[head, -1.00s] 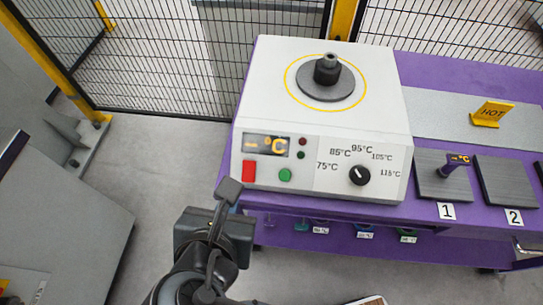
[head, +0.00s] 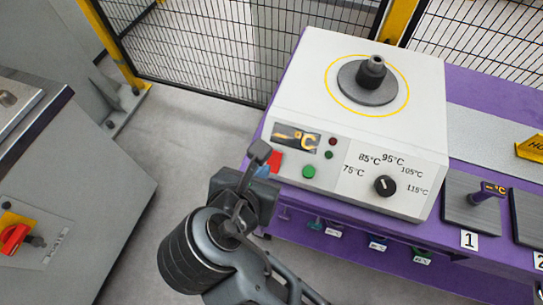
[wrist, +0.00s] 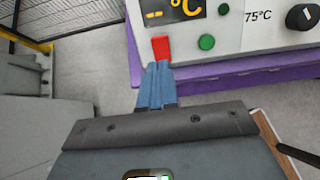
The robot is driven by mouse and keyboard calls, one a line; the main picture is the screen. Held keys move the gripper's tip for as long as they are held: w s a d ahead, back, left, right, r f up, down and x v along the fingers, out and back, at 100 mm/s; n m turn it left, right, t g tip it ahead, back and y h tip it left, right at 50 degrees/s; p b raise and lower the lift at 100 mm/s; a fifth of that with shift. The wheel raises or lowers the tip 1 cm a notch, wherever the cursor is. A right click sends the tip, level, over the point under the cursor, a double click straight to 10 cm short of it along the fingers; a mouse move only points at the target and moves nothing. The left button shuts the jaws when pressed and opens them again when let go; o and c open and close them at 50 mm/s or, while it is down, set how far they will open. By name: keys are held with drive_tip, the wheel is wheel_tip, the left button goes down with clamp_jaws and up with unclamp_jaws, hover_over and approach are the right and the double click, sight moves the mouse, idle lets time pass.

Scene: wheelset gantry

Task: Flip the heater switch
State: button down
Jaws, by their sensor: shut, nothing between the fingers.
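The heater (head: 330,100) is a white box on a purple bench. Its front panel has a dark display with orange °C text (head: 297,137), a red switch (head: 276,160), a green button (head: 309,172) and a black temperature knob (head: 385,186). In the wrist view the red switch (wrist: 161,47) lies just beyond the tips of my gripper (wrist: 158,66), whose blue fingers are shut and empty. I cannot tell whether the fingertips touch the switch. In the head view my gripper (head: 263,171) is at the panel's left end, mostly hidden behind my wrist.
Numbered dark pads, such as pad 1 (head: 460,207), lie right of the heater. A yellow sign (head: 532,148) stands behind them. A grey cabinet with a red-and-yellow rotary switch (head: 15,238) is at left. Mesh fence (head: 200,50) closes the back. Grey floor lies between cabinet and bench.

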sight(275, 157)
drive_tip(key=x, duration=0.8)
drive_tip(key=shift+w, duration=0.1)
drive_tip(key=shift+d, duration=0.1)
drive_tip(key=shift+w+d+f+g, duration=0.1)
drive_tip(key=shift+w+g, duration=0.15)
drive_tip(key=shift+g, duration=0.05)
drive_tip(key=shift+f, duration=0.1)
drive_tip(key=shift+s, duration=0.1)
drive_tip(key=shift+f, duration=0.1)
drive_tip(key=shift+s+a+f, duration=0.25)
drive_tip(key=shift+s+f, duration=0.05)
drive_tip(key=shift+s, duration=0.35)
drive_tip(key=shift+a+r, duration=0.1)
